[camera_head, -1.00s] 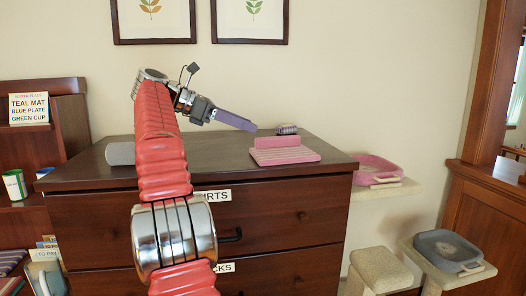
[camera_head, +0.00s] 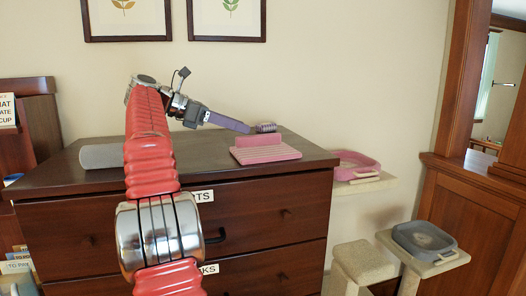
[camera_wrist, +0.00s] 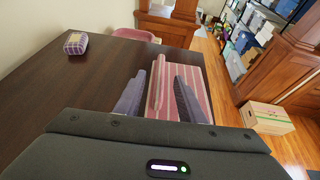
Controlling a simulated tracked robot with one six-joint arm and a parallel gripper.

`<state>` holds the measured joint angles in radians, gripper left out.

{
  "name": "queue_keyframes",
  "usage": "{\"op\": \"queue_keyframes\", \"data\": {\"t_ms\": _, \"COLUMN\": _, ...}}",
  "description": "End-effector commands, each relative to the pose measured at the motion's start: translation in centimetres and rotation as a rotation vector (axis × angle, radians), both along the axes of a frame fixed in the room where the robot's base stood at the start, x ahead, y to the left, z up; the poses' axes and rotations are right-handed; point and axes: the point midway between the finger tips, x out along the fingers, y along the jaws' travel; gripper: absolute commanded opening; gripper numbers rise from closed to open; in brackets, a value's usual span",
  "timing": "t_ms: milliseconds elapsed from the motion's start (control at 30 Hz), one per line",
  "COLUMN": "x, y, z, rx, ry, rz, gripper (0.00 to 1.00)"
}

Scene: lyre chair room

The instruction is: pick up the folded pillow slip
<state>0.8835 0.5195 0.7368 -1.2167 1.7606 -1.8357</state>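The folded pillow slip looks to be the pink striped cloth (camera_head: 266,154) lying flat on the dresser top, with a raised pink ridge along its back edge. It also shows in the wrist view (camera_wrist: 192,84). My gripper (camera_head: 240,126) is at the cloth's back left in the head view, fingertips close to the ridge's top. In the wrist view my gripper (camera_wrist: 160,98) has its two purple fingers apart, with the ridge appearing between them. I cannot tell whether the fingers are around the ridge or above it. Nothing is held.
A small patterned purple box (camera_wrist: 76,43) sits on the dark dresser top (camera_wrist: 75,90), behind the cloth in the head view. A grey cylinder (camera_head: 101,156) lies at the left. A pink tray (camera_head: 356,166) and a grey tray (camera_head: 424,241) stand right of the dresser.

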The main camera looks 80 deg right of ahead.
Motion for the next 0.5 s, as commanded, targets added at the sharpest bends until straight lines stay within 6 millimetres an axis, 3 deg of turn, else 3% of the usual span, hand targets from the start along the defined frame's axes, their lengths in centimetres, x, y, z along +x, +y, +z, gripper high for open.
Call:
{"op": "queue_keyframes", "data": {"t_ms": 233, "x": -2.9, "y": -1.9, "z": -1.4, "rx": 0.0, "ry": 0.0, "rz": -0.002, "gripper": 0.36}}
{"op": "queue_keyframes", "data": {"t_ms": 500, "x": -3.6, "y": -2.5, "z": -1.8, "rx": 0.0, "ry": 0.0, "rz": -0.001, "gripper": 0.36}}
